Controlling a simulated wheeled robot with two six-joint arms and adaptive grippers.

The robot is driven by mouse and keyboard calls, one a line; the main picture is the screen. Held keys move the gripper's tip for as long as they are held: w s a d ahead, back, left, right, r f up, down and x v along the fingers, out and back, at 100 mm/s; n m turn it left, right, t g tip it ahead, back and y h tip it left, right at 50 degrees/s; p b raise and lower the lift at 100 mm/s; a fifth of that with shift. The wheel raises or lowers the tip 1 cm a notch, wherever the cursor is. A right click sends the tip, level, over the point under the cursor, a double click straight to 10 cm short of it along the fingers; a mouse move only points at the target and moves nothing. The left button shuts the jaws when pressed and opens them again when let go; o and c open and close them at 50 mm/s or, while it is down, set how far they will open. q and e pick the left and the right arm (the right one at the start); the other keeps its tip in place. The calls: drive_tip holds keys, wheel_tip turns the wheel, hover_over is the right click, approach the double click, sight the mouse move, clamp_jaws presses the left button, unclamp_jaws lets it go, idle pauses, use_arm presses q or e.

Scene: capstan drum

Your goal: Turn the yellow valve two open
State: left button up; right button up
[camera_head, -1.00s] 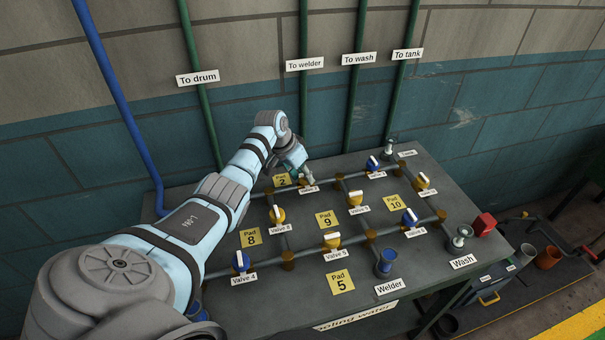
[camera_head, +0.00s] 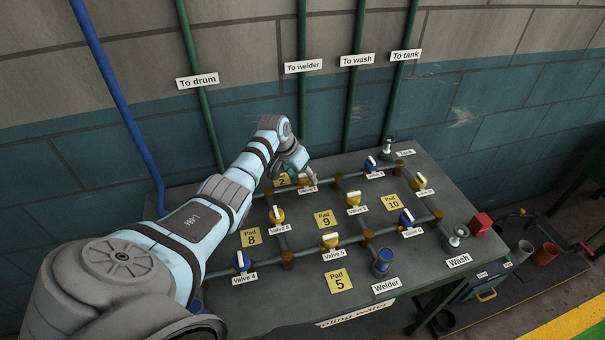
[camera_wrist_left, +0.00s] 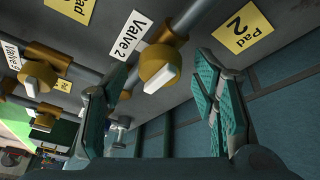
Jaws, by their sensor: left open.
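Valve two is a yellow knob (camera_wrist_left: 165,66) with a white bar handle, on a grey pipe beside its "Valve 2" label (camera_wrist_left: 129,34). In the head view its label (camera_head: 308,189) shows at the far row, and the knob is partly hidden by my gripper. My left gripper (camera_head: 312,177) is at valve two, reaching down over the table. I cannot see clear contact. My right gripper is not in view.
Pad 2 (camera_wrist_left: 241,28) lies beside valve two. The wall with green pipes (camera_head: 303,110) rises behind the table.

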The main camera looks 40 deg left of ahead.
use_arm(q)
drive_tip(key=v, duration=1.2)
